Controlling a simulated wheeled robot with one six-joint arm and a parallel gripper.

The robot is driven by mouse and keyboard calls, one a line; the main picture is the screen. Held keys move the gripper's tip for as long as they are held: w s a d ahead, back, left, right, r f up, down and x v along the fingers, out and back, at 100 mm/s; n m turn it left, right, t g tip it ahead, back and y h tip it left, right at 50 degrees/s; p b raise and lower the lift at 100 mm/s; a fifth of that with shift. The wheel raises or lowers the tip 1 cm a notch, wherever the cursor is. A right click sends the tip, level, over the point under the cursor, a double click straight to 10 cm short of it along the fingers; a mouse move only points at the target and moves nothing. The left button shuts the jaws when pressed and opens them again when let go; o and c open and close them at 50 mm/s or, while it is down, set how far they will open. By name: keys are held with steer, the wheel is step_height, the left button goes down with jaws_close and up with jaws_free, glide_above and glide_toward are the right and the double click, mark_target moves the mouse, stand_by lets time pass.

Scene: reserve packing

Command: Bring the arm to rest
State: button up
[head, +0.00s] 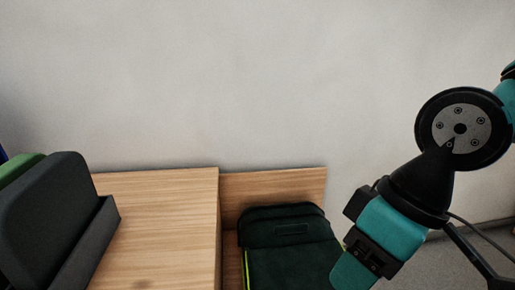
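My arm, in teal and black, comes in from the right edge of the head view. It bends at a round black joint with a grey bolted disc, then slants down and left to the bottom edge. A teal section with black fittings is the lowest part of it that shows. My gripper's fingers do not show, so whether they hold anything is hidden. The lower arm stands in front of the right side of a dark green bag (290,255); I cannot tell whether they touch.
The bag is in a lower wooden bay (275,187) beside a wooden top (165,200). A dark grey upright holder (50,225) stands at the left, with a green item (18,168) behind it. A plain wall is behind. Grey floor (450,265) shows at the lower right.

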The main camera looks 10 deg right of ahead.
step_height(320, 180, up, 25)
steer(key=p, duration=2.2)
steer(key=shift+f, duration=0.2)
